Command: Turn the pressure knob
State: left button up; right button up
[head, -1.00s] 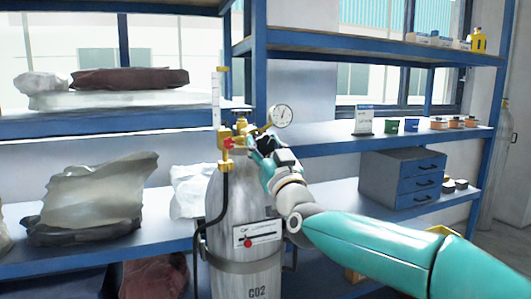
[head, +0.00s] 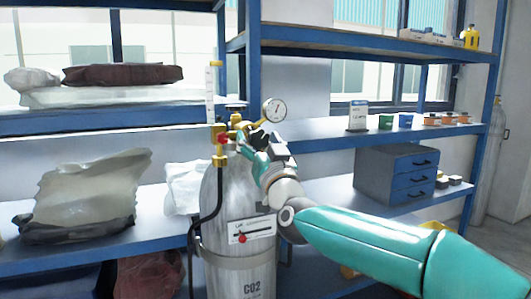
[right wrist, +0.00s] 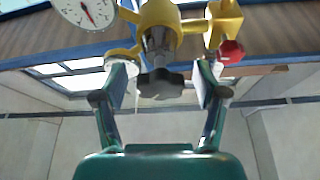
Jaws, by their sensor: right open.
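The pressure knob (right wrist: 161,83) is a dark, lobed knob under the brass regulator body (right wrist: 158,22) in the right wrist view. My right gripper (right wrist: 164,80) is open, with one finger on each side of the knob and a gap visible on both sides. In the head view the right gripper (head: 250,143) is at the regulator on top of the grey CO2 cylinder (head: 222,210) and hides the knob, at least in part. The round pressure gauge (head: 274,110) stands above the gripper; its lower part also shows in the right wrist view (right wrist: 86,12). My left gripper is not in view.
A red knob (right wrist: 230,52) sits right of the fingers. A black hose (head: 218,190) runs down the cylinder's left side. Blue shelving (head: 330,133) stands behind, with a grey drawer cabinet (head: 375,178) at right and wrapped bags (head: 85,195) at left.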

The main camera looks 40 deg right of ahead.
jog(key=v, duration=1.1)
jog(key=shift+s+f, duration=0.2)
jog(key=shift+s, duration=0.15)
jog(key=shift+a, duration=0.1)
